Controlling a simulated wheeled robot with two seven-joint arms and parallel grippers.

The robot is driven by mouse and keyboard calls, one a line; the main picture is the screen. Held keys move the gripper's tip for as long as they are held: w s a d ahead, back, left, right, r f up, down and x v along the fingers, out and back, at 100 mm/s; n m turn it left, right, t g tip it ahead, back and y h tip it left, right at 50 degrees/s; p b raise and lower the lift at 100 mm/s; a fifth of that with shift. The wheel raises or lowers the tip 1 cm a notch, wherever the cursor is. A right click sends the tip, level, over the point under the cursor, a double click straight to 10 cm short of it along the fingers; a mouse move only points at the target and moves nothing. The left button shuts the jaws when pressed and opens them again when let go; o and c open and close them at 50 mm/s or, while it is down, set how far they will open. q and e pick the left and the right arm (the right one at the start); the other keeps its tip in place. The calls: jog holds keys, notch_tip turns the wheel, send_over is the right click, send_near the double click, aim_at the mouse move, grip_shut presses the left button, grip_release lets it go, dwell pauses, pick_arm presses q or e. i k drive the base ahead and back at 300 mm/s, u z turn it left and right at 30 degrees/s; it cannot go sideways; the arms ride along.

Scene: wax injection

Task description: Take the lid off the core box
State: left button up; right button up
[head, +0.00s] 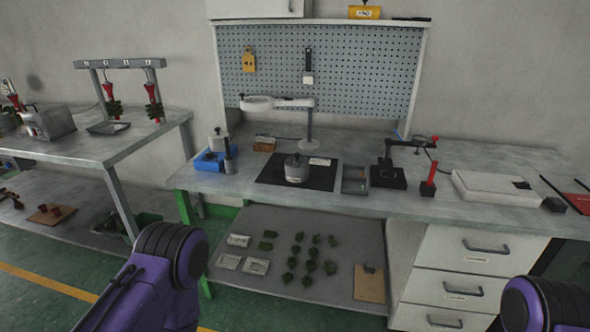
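A flat, pale box (485,188) lies on the right part of the workbench. It looks like the core box, but I cannot read a label on it. Its top looks closed, and I cannot make out a separate lid edge. A small dark patch shows at its right end. Only purple and black links of my two arms show, at the bottom left and bottom right, well below and in front of the bench top. Neither gripper is in the picture.
The workbench (425,205) holds a round grey pot (297,170) on a black mat, a grey tray (355,180), a black-based stand (388,177), a red-handled tool (429,181) and a magnifier lamp (308,125). Drawers (465,248) stand below the box. Green parts lie on the lower shelf (345,230).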

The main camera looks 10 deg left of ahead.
aim_at(296, 165)
jog(key=u, duration=0.25)
jog(key=k, duration=0.35)
jog(key=z, duration=1.1)
jog(key=i, duration=0.95)
jog(key=u, duration=0.05)
